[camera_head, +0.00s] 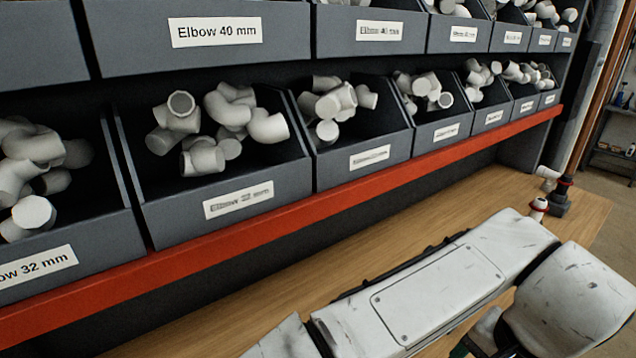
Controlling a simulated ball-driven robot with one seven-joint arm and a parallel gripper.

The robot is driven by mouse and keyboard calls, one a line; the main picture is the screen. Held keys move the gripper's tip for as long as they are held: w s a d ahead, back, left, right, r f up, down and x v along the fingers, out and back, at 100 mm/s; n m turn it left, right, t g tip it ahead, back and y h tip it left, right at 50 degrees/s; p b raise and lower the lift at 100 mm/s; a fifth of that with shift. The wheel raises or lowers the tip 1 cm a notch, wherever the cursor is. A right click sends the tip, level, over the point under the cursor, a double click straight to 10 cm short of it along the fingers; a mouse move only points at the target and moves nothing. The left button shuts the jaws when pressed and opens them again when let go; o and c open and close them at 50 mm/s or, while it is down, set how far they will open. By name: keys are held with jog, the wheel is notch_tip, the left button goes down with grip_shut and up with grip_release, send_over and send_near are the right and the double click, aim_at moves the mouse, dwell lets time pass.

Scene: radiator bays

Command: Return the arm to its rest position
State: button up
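My white, scuffed arm (430,290) reaches across the lower right of the head view, above the wooden bench. One long link with a flat cover panel runs up to the right, and a rounded white part (570,300) lies beside it at the right edge. My gripper does not show, so I cannot see its fingers or whether it holds anything. The arm stands apart from the bin rack in the picture.
Grey bins of white pipe elbows, such as one labelled Elbow (238,202), fill the rack above a red rail (300,215). White and dark fittings with red rings (560,195) stand at the bench's far end. The wooden bench (430,220) is bare between rack and arm.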

jog(key=d+r+n+t+h, duration=0.3)
jog(key=d+h, duration=0.4)
jog(key=d, duration=1.3)
jog(key=s+a+f+n+g+y, duration=0.1)
jog(key=s+a+f+n, duration=0.2)
jog(key=f, duration=0.5)
jog(key=s+a+f+n+y, duration=0.1)
jog(key=s+a+f+n, duration=0.1)
jog(key=s+f, duration=0.35)
jog(key=s+a+f+n+g+y, duration=0.2)
jog(key=s+a+f+g+y, duration=0.1)
jog(key=s+a+f, duration=0.7)
notch_tip(320, 180, down, 3)
jog(key=shift+s+y, duration=0.6)
jog(key=shift+s, duration=0.55)
